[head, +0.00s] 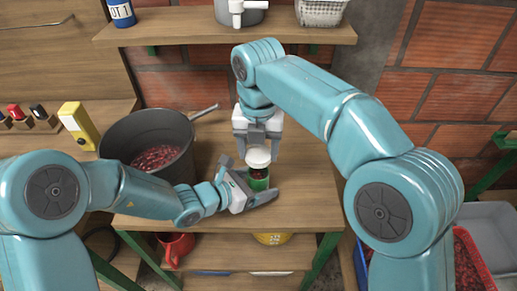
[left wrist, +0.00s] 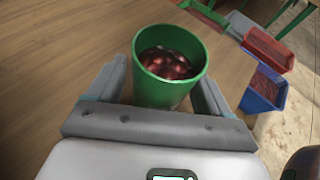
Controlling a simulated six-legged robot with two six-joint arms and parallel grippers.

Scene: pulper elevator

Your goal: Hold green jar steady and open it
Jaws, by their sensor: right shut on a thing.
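The green jar (head: 258,183) stands upright on the wooden table. In the left wrist view the green jar (left wrist: 171,68) has no lid on it, and dark red contents show inside. My left gripper (head: 248,181) is low at the table, with its fingers on either side of the jar. In the left wrist view my left gripper (left wrist: 165,88) looks spread, with a gap between the left finger and the jar. My right gripper (head: 258,139) points down, shut on the white lid (head: 258,157), just above and behind the jar in the head view.
A large grey pot (head: 146,128) with red contents stands on the table to the left. A yellow box (head: 79,126) is farther left. Bare tabletop (head: 300,180) lies right of the jar. A grey bin (head: 487,226) and a red crate (head: 469,262) are at the lower right.

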